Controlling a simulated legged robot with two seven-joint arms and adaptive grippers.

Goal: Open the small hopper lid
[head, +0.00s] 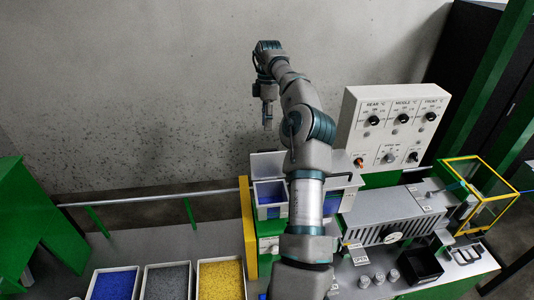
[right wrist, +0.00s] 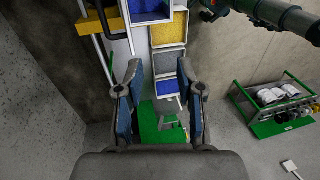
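The hopper (head: 272,211) is a grey-white box in the middle of the head view. At its left, a pale lid panel (head: 267,165) stands raised at the back of an open compartment with blue material (head: 268,192) inside. Another pale panel (head: 342,163) stands at the right part, with blue also showing below it. My right forearm hides the hopper's middle. My right gripper (head: 267,122) is above and behind the hopper, pointing down and apart from it. In the right wrist view the right gripper (right wrist: 158,68) is open and empty. My left gripper is not in view.
Blue (head: 114,284), grey (head: 167,282) and yellow (head: 220,280) trays stand at the front left. A control panel with knobs (head: 390,128) stands right of the hopper. A yellow-framed guard (head: 487,188) is farther right. A handrail (head: 150,198) runs along the back left.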

